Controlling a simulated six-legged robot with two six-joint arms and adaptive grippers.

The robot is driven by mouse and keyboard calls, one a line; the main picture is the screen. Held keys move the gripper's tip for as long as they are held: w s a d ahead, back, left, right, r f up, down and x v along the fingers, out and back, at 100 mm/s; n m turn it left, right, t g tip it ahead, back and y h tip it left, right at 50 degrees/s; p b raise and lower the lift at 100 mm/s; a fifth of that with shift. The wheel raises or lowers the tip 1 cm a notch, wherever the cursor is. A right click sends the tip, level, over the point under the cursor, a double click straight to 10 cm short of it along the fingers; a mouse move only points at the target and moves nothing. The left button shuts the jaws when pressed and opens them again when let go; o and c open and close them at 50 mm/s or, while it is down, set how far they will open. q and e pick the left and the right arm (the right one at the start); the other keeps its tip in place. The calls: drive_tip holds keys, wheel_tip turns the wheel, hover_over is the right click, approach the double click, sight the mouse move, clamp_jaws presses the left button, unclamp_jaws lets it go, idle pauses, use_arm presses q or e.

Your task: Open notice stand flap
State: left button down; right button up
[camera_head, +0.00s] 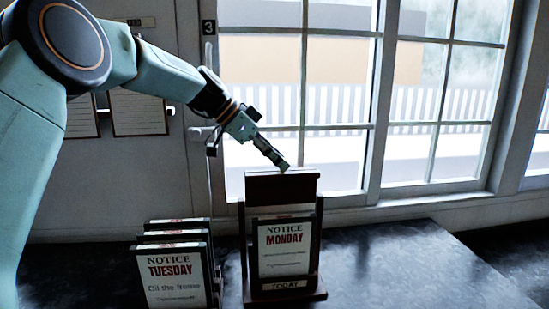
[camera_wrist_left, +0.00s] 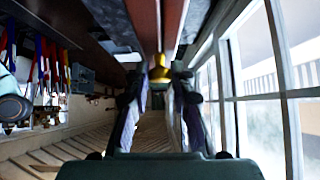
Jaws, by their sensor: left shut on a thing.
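The notice stand (camera_head: 317,240) is dark wood and stands upright on the dark table. It holds a white card reading "NOTICE MONDAY" (camera_head: 284,248) above a small "TODAY" label (camera_head: 289,285). Its dark brown flap (camera_head: 282,187) forms the top, above the card; its exact tilt is hard to tell. My left gripper (camera_head: 281,164) reaches down from the upper left to the flap's top edge. In the left wrist view a brass knob (camera_wrist_left: 163,75) sits between the fingers, and the gripper is shut on it. My right gripper is not in view.
Several notice cards, the front one reading "TUESDAY" (camera_head: 177,277), stand in a row left of the stand. A large window (camera_head: 340,90) is behind. The table (camera_head: 420,265) is clear to the right. Clipboards (camera_head: 138,112) hang on the back wall.

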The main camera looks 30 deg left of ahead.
use_arm(q)
drive_tip(key=shift+w+a+g, duration=0.3)
drive_tip(key=shift+w+a, duration=0.05)
drive_tip(key=shift+w, duration=0.15)
drive_tip(key=shift+w+a+r+n+g+h, duration=0.15)
drive_tip(key=shift+w+a+n+g+h, duration=0.3)
drive_tip(key=shift+w+n+g+h, duration=0.25)
drive_tip(key=shift+w, duration=0.2)
drive_tip(key=c, duration=1.4)
unclamp_jaws()
drive_tip(key=shift+c, duration=0.2)
drive_tip(key=o, duration=0.3)
drive_tip(key=shift+s+d, duration=0.15)
drive_tip(key=shift+s, duration=0.05)
drive_tip(key=shift+w+a+f, duration=0.1)
drive_tip(key=shift+a+f, duration=0.1)
drive_tip(key=shift+r, duration=0.1)
